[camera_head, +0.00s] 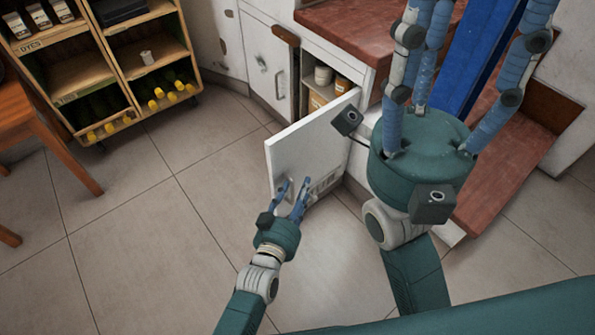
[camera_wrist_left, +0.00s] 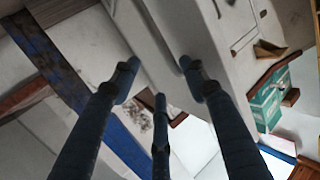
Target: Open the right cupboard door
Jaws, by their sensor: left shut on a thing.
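The right cupboard door (camera_head: 312,145) is a white panel that stands swung well out from the cupboard in the head view. Its handle (camera_head: 289,187) is low on the panel's left part, partly hidden by my fingers. My left gripper (camera_head: 291,190) is shut on the handle. In the left wrist view its blue fingers (camera_wrist_left: 158,80) reach toward a pale surface, and the hold itself is not clear.
Jars (camera_head: 323,75) stand on a shelf inside the open cupboard. The left cupboard door (camera_head: 265,62) is closed. Reddish steps (camera_head: 510,160) lie at the right. A wooden shelf cart (camera_head: 110,70) and an orange-brown table (camera_head: 30,125) stand at the left. The tiled floor (camera_head: 150,220) between is clear.

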